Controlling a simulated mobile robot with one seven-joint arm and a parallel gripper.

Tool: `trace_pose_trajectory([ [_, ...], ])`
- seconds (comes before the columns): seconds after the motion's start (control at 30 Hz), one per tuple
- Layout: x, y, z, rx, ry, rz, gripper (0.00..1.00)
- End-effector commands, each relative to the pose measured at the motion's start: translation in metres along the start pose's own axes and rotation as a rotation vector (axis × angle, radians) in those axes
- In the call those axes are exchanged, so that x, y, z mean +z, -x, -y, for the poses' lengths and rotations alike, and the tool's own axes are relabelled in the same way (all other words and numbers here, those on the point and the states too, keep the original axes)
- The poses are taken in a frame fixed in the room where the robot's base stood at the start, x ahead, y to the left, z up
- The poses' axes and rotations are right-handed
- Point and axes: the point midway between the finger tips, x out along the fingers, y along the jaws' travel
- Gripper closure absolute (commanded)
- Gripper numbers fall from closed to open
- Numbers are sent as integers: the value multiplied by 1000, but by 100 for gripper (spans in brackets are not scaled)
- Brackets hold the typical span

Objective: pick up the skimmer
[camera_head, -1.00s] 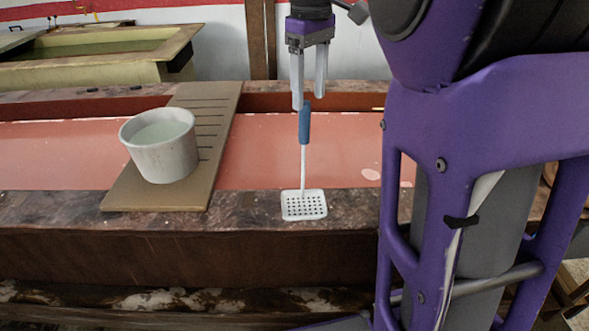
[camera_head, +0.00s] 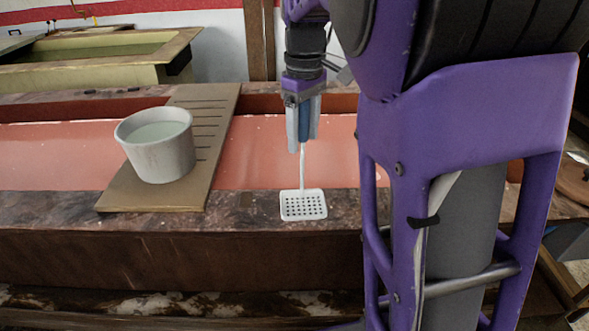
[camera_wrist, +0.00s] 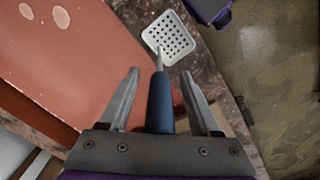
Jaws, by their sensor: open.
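The skimmer has a white perforated square head (camera_head: 303,205) on the near ledge of the trough, a thin white shaft and a blue handle. Its shaft reaches back over the pink trough. My gripper (camera_head: 303,148) is over the handle, fingers pointing down. In the wrist view the blue handle (camera_wrist: 160,102) lies between the two open fingers of my gripper (camera_wrist: 160,75), with a gap on each side. The skimmer's head (camera_wrist: 169,38) shows beyond the fingertips. In the head view my fingers hide part of the handle.
A white bucket (camera_head: 158,160) of pale liquid stands on a slotted tan board (camera_head: 130,196) laid across the trough, left of the skimmer. The pink trough surface (camera_head: 255,160) is clear between board and skimmer. A yellowish basin (camera_head: 80,72) is at the back left.

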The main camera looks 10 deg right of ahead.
Motion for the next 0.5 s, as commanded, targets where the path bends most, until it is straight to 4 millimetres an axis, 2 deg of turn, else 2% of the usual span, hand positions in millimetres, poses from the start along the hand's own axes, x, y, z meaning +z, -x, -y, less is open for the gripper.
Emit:
trace_pose_trajectory([
  [0.07,0,0,0,0,0,0,38],
  [0.4,0,1,0,0,0,0,100],
  [0.5,0,1,0,0,0,0,100],
])
